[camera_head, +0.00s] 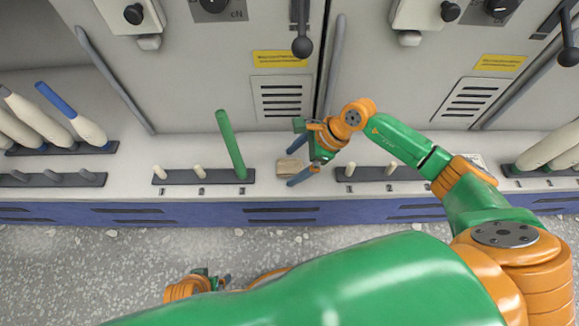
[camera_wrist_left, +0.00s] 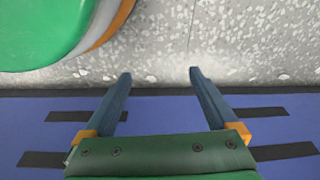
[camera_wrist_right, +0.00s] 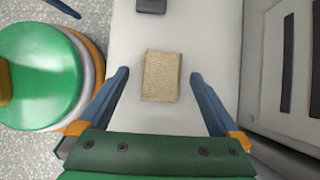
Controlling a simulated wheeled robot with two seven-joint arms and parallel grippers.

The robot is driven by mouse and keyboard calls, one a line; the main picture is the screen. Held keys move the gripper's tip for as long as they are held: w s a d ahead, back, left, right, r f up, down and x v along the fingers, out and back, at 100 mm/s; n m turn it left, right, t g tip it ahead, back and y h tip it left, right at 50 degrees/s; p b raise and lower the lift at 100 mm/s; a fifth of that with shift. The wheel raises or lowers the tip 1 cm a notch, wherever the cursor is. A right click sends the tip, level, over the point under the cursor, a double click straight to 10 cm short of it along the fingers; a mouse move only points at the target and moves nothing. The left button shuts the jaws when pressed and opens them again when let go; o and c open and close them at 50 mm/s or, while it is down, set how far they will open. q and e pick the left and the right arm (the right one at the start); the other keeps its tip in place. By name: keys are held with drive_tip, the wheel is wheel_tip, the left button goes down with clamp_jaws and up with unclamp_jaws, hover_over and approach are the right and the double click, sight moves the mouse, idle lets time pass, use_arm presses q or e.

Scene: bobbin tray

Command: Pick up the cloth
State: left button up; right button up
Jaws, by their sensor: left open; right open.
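The cloth (camera_head: 287,166) is a small tan, flat rectangle on the pale ledge, between two dark peg racks. In the right wrist view the cloth (camera_wrist_right: 161,76) lies between my two fingers, beyond their tips or level with them; the height gap cannot be judged. My right gripper (camera_head: 291,167) is open and empty at the cloth, with its fingers spread to either side. My left gripper (camera_head: 222,281) is low in the head view, mostly hidden behind my green arm. In the left wrist view my left gripper (camera_wrist_left: 160,73) is open and empty, over the speckled floor and blue ledge front.
A peg rack (camera_head: 204,176) with a tall green rod (camera_head: 231,143) stands left of the cloth, another rack (camera_head: 372,173) right. White bobbins (camera_head: 36,118) stand far left, more (camera_head: 549,148) far right. Grey machine panels (camera_head: 230,80) rise behind the ledge.

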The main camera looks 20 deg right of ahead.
sight(295, 165)
drive_tip(key=c, duration=1.4)
use_arm(q)
drive_tip(key=s+f+p, duration=0.1)
drive_tip(key=s+a+f+p, duration=0.1)
drive_tip(key=s+f+p, duration=0.1)
drive_tip(key=shift+s+a, duration=0.3)
drive_tip(key=shift+s, duration=0.1)
use_arm(e)
wheel_tip(295, 165, up, 10)
drive_tip(key=shift+r, duration=0.1)
drive_tip(key=shift+c, duration=0.2)
